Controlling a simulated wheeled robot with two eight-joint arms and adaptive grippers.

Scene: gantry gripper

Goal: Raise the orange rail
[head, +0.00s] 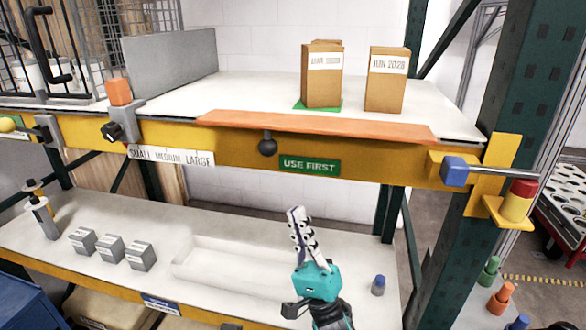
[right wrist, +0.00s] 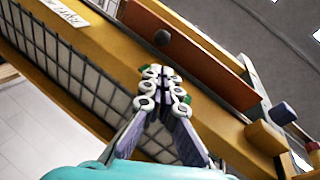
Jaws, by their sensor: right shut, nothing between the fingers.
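The orange rail (head: 330,126) is a long flat strip along the front edge of the upper shelf, lying low above the yellow beam (head: 225,141). A dark round knob (head: 267,145) shows just below the rail's left part. My right gripper (head: 297,213) is shut and empty, pointing up in front of the lower shelf, below the rail and the green USE FIRST label (head: 310,166). In the right wrist view, the rail (right wrist: 195,55) and knob (right wrist: 162,37) lie beyond the shut fingertips (right wrist: 163,80), with no contact clearly visible. My left gripper is out of view.
Two cartons (head: 322,78) (head: 387,80) stand on the upper shelf behind the rail. A blue block (head: 453,171) and a rod sit at the beam's right end. An orange-topped clamp (head: 119,95) is at left. The lower shelf holds grey blocks (head: 110,248) and a white tray (head: 205,262).

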